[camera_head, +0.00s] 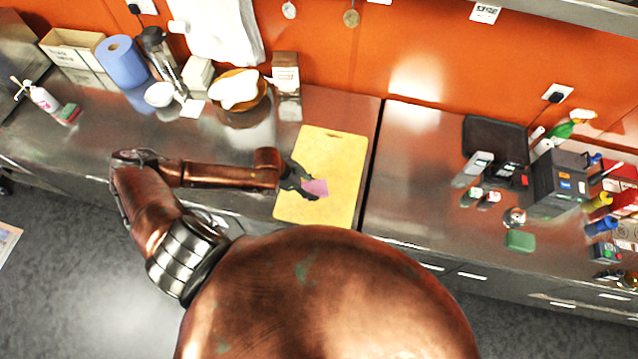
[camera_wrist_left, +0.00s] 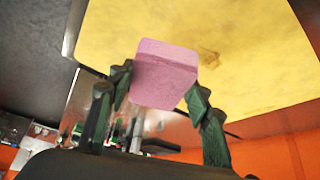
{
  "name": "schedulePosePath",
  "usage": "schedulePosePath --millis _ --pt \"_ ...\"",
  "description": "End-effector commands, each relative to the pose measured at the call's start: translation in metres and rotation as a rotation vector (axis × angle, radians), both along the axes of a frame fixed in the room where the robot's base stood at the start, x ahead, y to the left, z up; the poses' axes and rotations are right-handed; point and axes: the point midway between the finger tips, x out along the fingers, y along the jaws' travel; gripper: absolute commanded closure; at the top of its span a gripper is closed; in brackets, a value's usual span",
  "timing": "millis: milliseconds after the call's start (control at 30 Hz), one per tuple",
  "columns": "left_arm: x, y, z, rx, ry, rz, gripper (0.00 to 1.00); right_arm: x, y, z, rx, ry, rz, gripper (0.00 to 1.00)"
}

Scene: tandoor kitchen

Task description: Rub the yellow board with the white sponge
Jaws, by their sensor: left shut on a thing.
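The yellow board (camera_head: 335,160) lies flat on the steel counter, left of a dark gap between two counters. My left gripper (camera_head: 305,187) is over the board's lower middle, shut on a pink block-like sponge (camera_head: 317,188). In the left wrist view the pink sponge (camera_wrist_left: 164,75) sits between the two dark green fingers, against the yellow board (camera_wrist_left: 255,55); I cannot tell if it touches. I see no clearly white sponge; the held one looks pink. A small brown mark shows on the board beside the sponge. My right gripper is not in view.
A wooden bowl (camera_head: 243,113) with white contents and a brown carton (camera_head: 286,88) stand behind and left of the board. A blue roll (camera_head: 122,62) is at the far left. A green block (camera_head: 520,241) and tools lie on the right counter, whose left part is clear.

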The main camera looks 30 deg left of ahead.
Motion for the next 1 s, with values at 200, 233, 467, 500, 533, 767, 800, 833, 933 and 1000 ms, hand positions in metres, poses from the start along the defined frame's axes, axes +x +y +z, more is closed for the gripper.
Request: schedulePosePath --millis 200,233,467,500,533,767,800,833,933,1000 --pt "0.0 0.0 0.021 -0.001 -0.001 0.001 0.81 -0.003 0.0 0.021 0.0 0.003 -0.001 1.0" --pt "0.0 0.0 0.022 -0.001 -0.001 0.001 0.81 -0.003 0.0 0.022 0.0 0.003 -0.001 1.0" --pt "0.0 0.0 0.022 -0.001 -0.001 0.001 0.81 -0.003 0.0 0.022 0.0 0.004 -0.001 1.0" --pt "0.0 0.001 0.021 -0.001 -0.001 0.001 0.81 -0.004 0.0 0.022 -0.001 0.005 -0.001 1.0" --pt "0.0 0.001 0.021 -0.001 -0.001 0.001 0.81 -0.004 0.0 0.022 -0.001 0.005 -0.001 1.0" --pt "0.0 0.001 0.022 -0.001 -0.001 0.001 0.81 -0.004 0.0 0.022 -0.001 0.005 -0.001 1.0" --pt "0.0 0.0 0.022 -0.001 -0.001 0.001 0.81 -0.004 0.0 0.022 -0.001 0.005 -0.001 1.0" --pt "0.0 0.0 0.021 -0.001 -0.001 0.001 0.81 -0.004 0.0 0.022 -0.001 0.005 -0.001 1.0" --pt "0.004 -0.005 0.02 -0.002 -0.002 0.014 0.81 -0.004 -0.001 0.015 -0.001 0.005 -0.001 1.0" --pt "0.011 -0.012 0.018 -0.004 -0.004 0.037 0.81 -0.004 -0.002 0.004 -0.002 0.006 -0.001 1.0"
